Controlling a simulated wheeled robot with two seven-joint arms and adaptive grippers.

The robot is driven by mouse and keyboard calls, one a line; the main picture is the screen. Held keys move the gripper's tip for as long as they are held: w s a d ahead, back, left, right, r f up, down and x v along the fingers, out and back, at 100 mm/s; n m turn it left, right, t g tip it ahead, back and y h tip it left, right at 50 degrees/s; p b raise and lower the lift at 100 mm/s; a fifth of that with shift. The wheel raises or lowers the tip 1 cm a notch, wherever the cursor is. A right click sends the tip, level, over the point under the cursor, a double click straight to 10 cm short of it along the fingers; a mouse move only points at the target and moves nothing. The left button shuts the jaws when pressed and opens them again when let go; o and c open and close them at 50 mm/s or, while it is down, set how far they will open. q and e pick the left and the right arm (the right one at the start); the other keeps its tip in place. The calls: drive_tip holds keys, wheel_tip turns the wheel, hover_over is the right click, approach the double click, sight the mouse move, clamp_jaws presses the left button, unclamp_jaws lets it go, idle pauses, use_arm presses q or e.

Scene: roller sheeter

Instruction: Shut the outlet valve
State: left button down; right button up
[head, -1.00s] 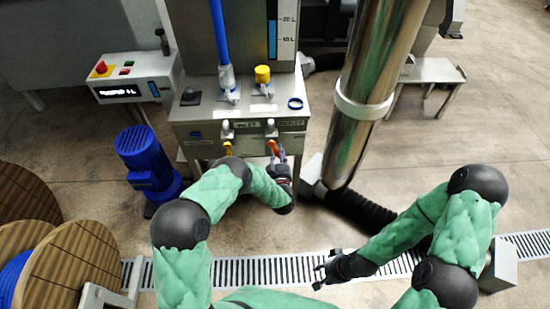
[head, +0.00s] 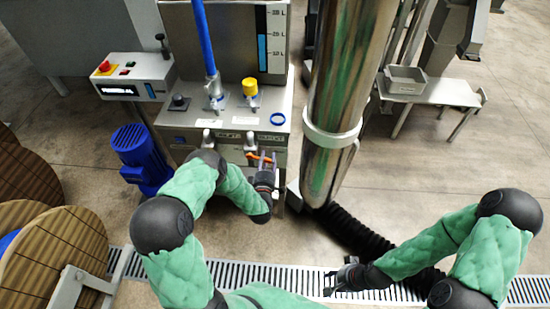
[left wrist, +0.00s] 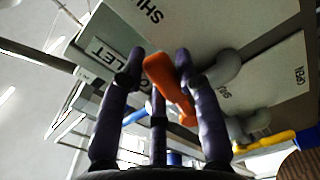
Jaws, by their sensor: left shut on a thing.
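The outlet valve's orange handle (head: 259,156) is on the front of the steel machine, below the panel's right side. It points sideways to the right. My left gripper (head: 267,165) is shut on this handle. In the left wrist view the orange handle (left wrist: 170,88) lies between the dark fingers of my left gripper (left wrist: 159,68), beside a label (left wrist: 108,58) ending in "LET". The yellow valve handle (left wrist: 265,142) is off to the right there; in the head view my left arm hides it. My right gripper (head: 342,279) is open and empty above the floor grate.
A blue hose (head: 204,38) and a yellow cap (head: 249,87) stand on the machine's top. A thick steel pipe (head: 346,90) rises right of my left gripper. A blue motor (head: 140,158) and wooden spools (head: 62,255) are at left. The floor at right is mostly clear.

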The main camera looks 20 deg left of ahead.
use_arm(q)
drive_tip(key=shift+r+n, duration=0.5)
drive_tip(key=shift+n, duration=0.2)
drive_tip(key=shift+r+n, duration=0.5)
drive_tip(key=shift+n, duration=0.4)
use_arm(e)
drive_tip(key=shift+w+r, duration=0.35)
use_arm(q)
drive_tip(key=c, duration=0.9)
unclamp_jaws()
drive_tip(key=shift+o, duration=0.2)
drive_tip(key=v, duration=1.2)
